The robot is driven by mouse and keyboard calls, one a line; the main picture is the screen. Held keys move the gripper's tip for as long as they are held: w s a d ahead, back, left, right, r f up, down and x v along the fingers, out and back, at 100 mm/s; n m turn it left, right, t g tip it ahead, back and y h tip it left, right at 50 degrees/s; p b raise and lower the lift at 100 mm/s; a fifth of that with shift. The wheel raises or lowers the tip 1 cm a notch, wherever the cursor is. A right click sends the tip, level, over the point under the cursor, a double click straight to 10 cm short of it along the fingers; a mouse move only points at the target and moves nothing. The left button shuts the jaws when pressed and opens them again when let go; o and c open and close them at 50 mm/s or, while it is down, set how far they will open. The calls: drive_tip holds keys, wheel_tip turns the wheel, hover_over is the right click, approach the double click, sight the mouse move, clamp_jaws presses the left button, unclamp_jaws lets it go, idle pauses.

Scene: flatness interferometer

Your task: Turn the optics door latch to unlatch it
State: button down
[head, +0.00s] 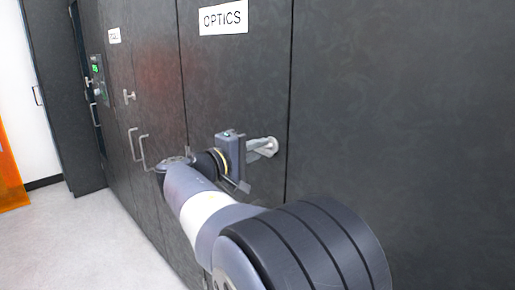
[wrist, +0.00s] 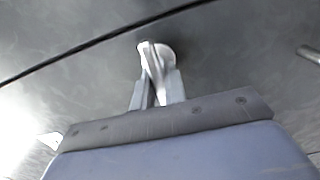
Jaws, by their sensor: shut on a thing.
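The optics door (head: 240,90) is a dark panel with a white "OPTICS" label (head: 223,17) near its top. Its latch (head: 270,142) is a pale metal piece beside the door's right seam, and my gripper (head: 252,153) reaches it from the left. In the wrist view the latch (wrist: 153,58) has a round base on the dark panel and a slim handle. The handle lies between the two fingers of my gripper (wrist: 156,92), which are shut on it. The handle looks tilted in the wrist view. My gripper hides part of the latch in the head view.
To the left, another dark door carries a T-shaped latch (head: 129,96) and bar handles (head: 138,148). A panel with a green light (head: 95,68) is farther left. An orange panel (head: 10,170) stands at the far left. The pale floor (head: 85,240) is clear there.

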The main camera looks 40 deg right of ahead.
drive_tip(key=c, duration=1.5)
unclamp_jaws()
drive_tip(key=shift+o, duration=0.2)
drive_tip(key=a, duration=1)
drive_tip(key=shift+s+a, duration=0.4)
drive_tip(key=d, duration=1.1)
drive_tip(key=shift+w, duration=0.4)
drive_tip(key=shift+a, duration=0.1)
